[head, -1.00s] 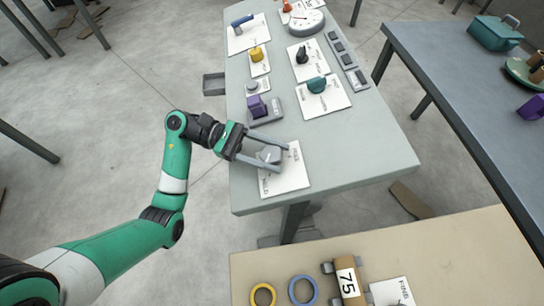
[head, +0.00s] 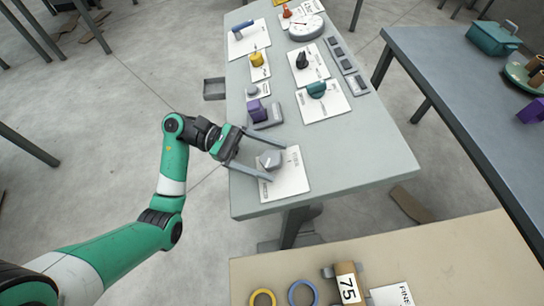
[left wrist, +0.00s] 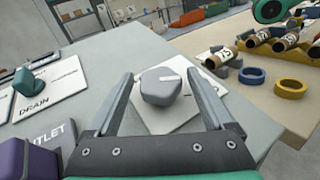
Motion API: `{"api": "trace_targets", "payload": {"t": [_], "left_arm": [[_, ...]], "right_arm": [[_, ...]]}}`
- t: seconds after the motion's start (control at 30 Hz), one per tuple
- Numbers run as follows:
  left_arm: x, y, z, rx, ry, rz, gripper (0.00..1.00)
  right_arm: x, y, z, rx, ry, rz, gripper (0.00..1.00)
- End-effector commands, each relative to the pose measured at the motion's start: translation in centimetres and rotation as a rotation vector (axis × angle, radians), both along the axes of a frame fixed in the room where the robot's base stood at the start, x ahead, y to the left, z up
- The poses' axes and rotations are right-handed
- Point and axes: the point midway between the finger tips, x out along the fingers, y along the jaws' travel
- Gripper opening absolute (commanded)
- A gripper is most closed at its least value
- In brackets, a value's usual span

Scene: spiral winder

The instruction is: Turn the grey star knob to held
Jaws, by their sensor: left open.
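The grey star knob (head: 269,159) sits on a white label plate (head: 290,178) near the front end of the grey table. In the left wrist view the knob (left wrist: 161,86) shows a white pointer line on its top, toward the far right side. My left gripper (head: 274,160) is open, with one finger on each side of the knob. In the left wrist view there are visible gaps between the knob and both fingers. The words on the plate are too small to read. My right gripper is not in view.
A purple knob (head: 257,111), a teal knob (head: 317,89), a black knob (head: 302,60) and a yellow knob (head: 257,59) stand farther back on the table. A beige table (head: 430,262) with rings and a numbered roll (head: 347,284) is in front.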

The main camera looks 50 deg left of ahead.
Motion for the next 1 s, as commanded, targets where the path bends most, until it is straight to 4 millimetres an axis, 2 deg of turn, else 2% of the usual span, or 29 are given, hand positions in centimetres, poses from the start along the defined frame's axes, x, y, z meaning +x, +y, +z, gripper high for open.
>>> {"api": "trace_targets", "payload": {"t": [0.3,0.43,0.6,1.0], "left_arm": [[-3.6,6.4,0.4,0.000,0.001,0.006,0.86],[-4.7,8.3,0.4,0.001,-0.001,0.003,0.86],[-5.3,9.2,0.4,0.001,0.000,0.000,0.86],[-5.3,9.2,0.4,0.000,-0.001,0.000,0.86]], "right_arm": [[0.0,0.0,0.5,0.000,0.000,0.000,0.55],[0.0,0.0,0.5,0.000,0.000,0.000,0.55],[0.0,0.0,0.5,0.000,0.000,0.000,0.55],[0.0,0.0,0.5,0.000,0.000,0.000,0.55]]}}
